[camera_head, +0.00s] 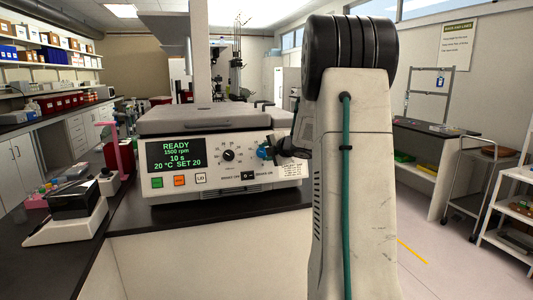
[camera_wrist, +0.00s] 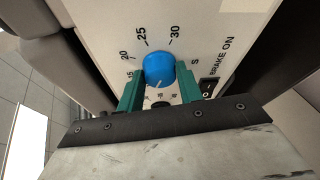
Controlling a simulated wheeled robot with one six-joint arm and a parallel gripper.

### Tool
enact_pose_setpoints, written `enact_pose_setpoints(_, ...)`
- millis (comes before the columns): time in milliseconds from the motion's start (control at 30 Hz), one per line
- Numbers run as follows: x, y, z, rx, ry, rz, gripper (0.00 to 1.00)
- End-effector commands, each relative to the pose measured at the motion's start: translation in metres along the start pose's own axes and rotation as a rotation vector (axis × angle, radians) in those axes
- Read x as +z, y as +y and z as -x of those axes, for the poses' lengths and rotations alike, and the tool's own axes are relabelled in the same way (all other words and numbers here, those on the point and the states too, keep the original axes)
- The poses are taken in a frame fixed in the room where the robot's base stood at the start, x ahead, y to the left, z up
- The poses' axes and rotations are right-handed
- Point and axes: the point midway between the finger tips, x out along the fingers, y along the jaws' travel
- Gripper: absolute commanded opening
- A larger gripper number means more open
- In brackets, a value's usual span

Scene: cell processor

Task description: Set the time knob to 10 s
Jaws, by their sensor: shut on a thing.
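The cell processor (camera_head: 285,184) is a white boxy machine on a dark bench. Its display (camera_head: 175,154) reads READY, 1500 rpm, 10 s, 20 °C SET 20. The blue time knob (camera_head: 263,153) is at the right of its front panel. In the wrist view the time knob (camera_wrist: 159,67) sits in a dial marked 15, 20, 25, 30 and s. A pale pointer line shows on its lower part; the lower marks are partly hidden. My gripper (camera_wrist: 161,84) is shut on the knob, with one teal finger on each side. In the head view my gripper (camera_head: 273,151) reaches it from the right.
A black knob (camera_head: 228,155) is left of the blue one. Green (camera_head: 157,183), orange (camera_head: 179,181) and white (camera_head: 201,178) buttons line the lower panel. A brake switch (camera_head: 248,176) lies just below the knobs. A black-topped device (camera_head: 73,200) stands on the bench at left.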

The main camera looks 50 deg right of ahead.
Motion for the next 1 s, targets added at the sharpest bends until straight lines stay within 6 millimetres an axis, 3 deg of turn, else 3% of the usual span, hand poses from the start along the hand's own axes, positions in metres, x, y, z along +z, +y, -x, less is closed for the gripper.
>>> enact_pose_setpoints(133,-0.001,-0.002,-0.001,-0.002,0.003,-0.001,0.13)
enact_pose_setpoints(167,-0.001,-0.002,-0.001,-0.002,0.003,-0.001,0.44)
enact_pose_setpoints(200,-0.001,-0.002,-0.001,-0.002,0.003,-0.001,0.55)
enact_pose_setpoints(233,-0.001,-0.001,0.000,-0.002,0.003,-0.001,0.57)
enact_pose_setpoints(567,0.000,0.000,0.004,0.000,0.000,-0.001,0.57)
enact_pose_setpoints(1000,-0.001,0.000,0.070,0.000,0.000,-0.001,0.57)
